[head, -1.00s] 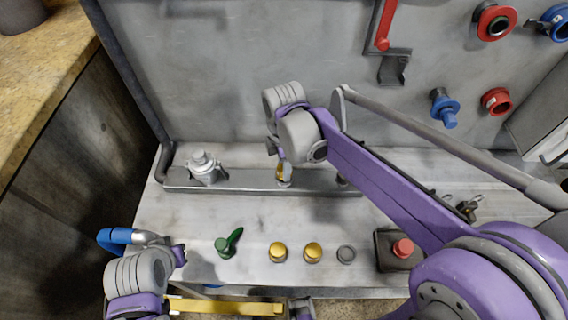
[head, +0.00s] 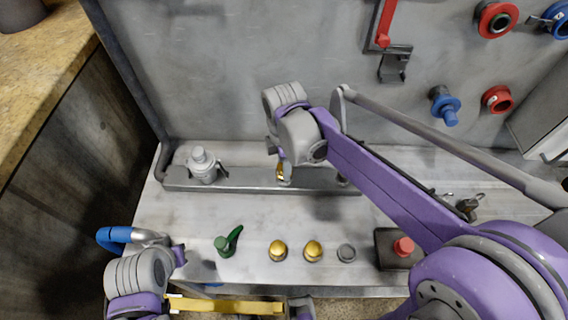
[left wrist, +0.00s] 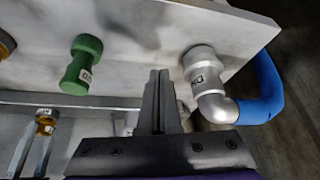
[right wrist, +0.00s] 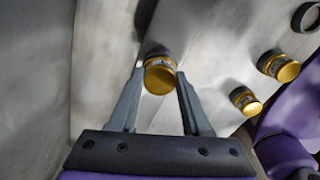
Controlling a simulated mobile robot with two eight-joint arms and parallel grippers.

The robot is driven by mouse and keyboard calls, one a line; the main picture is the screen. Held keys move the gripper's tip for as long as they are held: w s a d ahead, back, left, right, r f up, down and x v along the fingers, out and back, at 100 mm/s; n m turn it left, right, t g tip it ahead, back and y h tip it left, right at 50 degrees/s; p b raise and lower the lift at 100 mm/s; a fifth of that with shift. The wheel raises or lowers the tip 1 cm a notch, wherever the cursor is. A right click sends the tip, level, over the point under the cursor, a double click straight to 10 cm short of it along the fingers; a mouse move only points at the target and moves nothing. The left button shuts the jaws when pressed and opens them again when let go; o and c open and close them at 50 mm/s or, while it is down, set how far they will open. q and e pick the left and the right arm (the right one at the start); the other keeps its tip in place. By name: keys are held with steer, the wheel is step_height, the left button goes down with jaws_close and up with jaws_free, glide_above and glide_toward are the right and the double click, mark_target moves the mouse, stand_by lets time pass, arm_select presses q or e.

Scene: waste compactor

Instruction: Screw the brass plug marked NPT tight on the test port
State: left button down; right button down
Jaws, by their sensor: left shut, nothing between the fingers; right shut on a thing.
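A brass plug (head: 280,173) stands at the grey rail at the back of the bench, under my right gripper (head: 283,160). In the right wrist view the plug (right wrist: 159,78) is between the fingertips of my right gripper (right wrist: 158,72), which is shut on it. The lettering on its label is too small to read. The port under the plug is hidden, so I cannot tell how deep the plug sits. My left gripper (head: 178,254) is at the bench's front left; in the left wrist view its fingers (left wrist: 160,75) are shut and empty.
A red button box (head: 403,248) is right. A blue hose with a grey elbow (left wrist: 212,80) is beside my left gripper. A silver fitting (head: 202,165) stands on the rail's left.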

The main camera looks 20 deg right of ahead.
steer(key=shift+f, duration=0.2)
stand_by(0.4)
steer(key=c, duration=0.9)
jaws_free()
steer(key=shift+c, duration=0.2)
jaws_close()
steer(key=m, duration=0.5)
steer(key=m, duration=0.5)
